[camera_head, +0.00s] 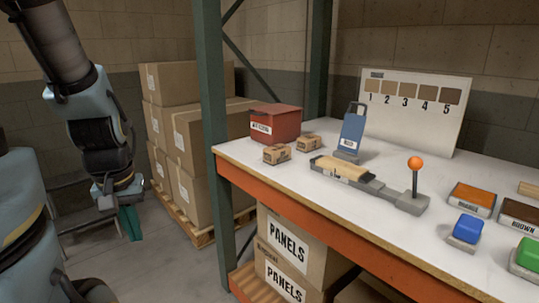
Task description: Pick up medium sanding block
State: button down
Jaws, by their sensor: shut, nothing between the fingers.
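No label that I can read says medium sanding block, so I cannot tell for sure which thing it is. A blue block (467,228) on a pale labelled base lies near the bench's front right. A similar green block (527,252) is cut off by the right edge. Two small tan labelled blocks (277,154) (308,143) lie at the left end of the bench. My gripper (131,224) hangs at the left, away from the bench, pointing down with its teal fingers shut and empty.
The bench (245,152) also holds a red box (275,122), an upright blue tool (352,131), a grey fixture (400,196) with an orange-knobbed lever, and orange and brown slabs. A green post (209,120) and stacked cartons (190,85) stand between my arm and the bench.

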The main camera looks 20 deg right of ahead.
aim_at(274, 156)
jog(key=z, duration=1.3)
